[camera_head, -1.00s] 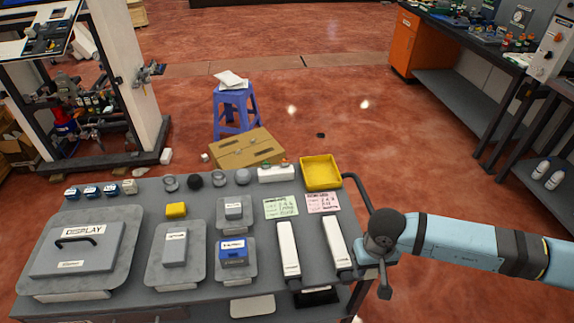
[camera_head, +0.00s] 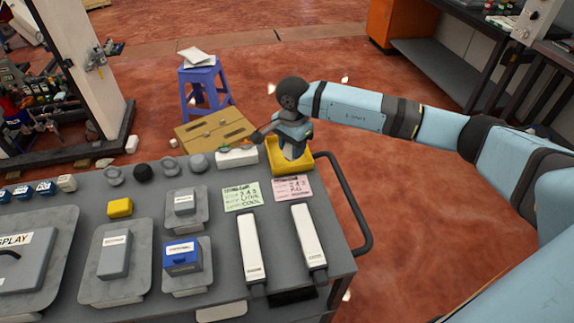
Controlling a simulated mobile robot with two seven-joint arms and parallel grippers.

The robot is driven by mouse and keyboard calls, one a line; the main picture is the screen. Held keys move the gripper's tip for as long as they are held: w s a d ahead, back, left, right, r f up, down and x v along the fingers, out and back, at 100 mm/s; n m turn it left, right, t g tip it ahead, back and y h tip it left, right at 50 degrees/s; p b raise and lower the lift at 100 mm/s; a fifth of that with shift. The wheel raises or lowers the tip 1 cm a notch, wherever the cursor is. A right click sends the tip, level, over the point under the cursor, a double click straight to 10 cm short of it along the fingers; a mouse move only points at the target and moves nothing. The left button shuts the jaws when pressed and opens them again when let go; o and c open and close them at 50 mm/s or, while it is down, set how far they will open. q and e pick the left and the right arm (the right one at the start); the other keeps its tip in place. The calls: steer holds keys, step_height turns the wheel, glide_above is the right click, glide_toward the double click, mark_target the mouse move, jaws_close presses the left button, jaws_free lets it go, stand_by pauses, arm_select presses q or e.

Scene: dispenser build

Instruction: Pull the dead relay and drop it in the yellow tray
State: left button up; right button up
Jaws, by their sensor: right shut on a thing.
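The yellow tray (camera_head: 303,167) sits at the back right corner of the grey cart. My right arm reaches in from the right, and my right gripper (camera_head: 291,147) is down at the tray, covering much of it. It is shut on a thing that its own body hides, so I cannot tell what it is. I cannot pick out which piece is the dead relay. A blue-topped module (camera_head: 182,257) sits on a grey plate at the cart's front. A white block (camera_head: 237,158) with small green and orange pieces stands just left of the tray. My left gripper is not in view.
Two long white bars (camera_head: 309,237) lie on the cart's right part, with a green note (camera_head: 241,197) and a pink note (camera_head: 292,188) behind them. Round knobs line the back edge. A bent handle (camera_head: 350,205) rises at the right end. A blue stool (camera_head: 205,85) stands behind.

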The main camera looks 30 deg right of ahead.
steer(key=w+d+r+m+b, duration=0.3)
steer(key=w+r+m, duration=0.1)
steer(key=w+m, duration=0.25)
steer(key=shift+m, duration=0.75)
step_height(320, 180, down, 6)
steer(key=b, duration=0.3)
steer(key=shift+s+b, duration=0.1)
steer(key=shift+b, duration=0.2)
steer(key=o, duration=1.1)
steer(key=shift+o, duration=0.4)
steer(key=shift+r, duration=0.2)
